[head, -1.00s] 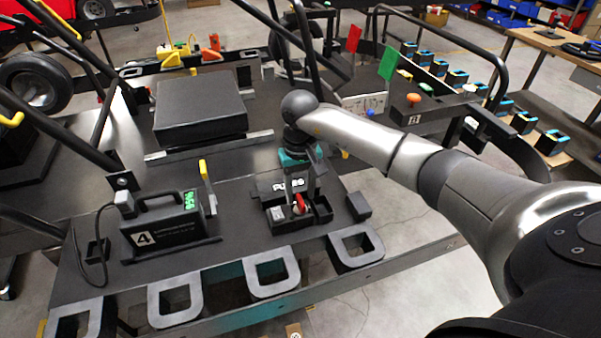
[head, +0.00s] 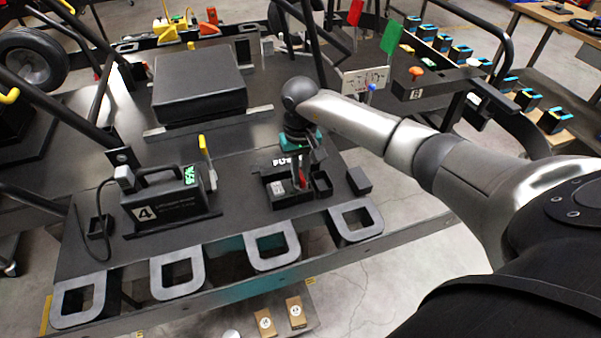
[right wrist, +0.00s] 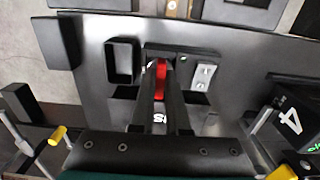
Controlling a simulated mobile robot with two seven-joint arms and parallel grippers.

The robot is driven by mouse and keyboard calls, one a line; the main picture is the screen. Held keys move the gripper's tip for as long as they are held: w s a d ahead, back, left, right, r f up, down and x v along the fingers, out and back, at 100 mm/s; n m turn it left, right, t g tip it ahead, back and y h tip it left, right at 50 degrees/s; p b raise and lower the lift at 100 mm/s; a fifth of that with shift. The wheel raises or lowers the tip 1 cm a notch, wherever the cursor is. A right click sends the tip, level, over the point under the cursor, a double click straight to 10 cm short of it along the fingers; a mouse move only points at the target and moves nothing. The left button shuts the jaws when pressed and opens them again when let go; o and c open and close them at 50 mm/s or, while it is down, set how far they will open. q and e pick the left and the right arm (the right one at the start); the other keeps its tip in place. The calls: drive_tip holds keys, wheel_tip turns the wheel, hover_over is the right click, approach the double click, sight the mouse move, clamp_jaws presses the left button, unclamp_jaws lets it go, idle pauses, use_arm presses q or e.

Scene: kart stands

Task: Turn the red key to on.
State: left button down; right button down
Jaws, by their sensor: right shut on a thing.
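The red key (head: 302,178) stands in a black key box (head: 284,199) near the front edge of the kart stand's deck. My right gripper (head: 300,182) reaches down onto it from above and is shut on it. In the right wrist view the red key (right wrist: 161,78) shows between the two dark fingertips of the gripper (right wrist: 160,92). The fingers hide part of the key and the box, so I cannot read the key's position from the label. A metal switch plate (right wrist: 204,76) sits beside the key in the box. My left gripper is not in view.
A black case marked 4 (head: 160,207) with a green display stands left of the key box. A small black block (head: 359,181) lies to its right. Grey square loops (head: 271,247) line the front edge. A large black box (head: 198,85) sits farther back.

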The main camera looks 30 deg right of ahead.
idle(0.5)
drive_tip(key=m, duration=0.5)
drive_tip(key=shift+m, duration=0.6)
drive_tip(key=m, duration=0.3)
drive_tip(key=shift+p, duration=0.4)
drive_tip(key=m, duration=0.3)
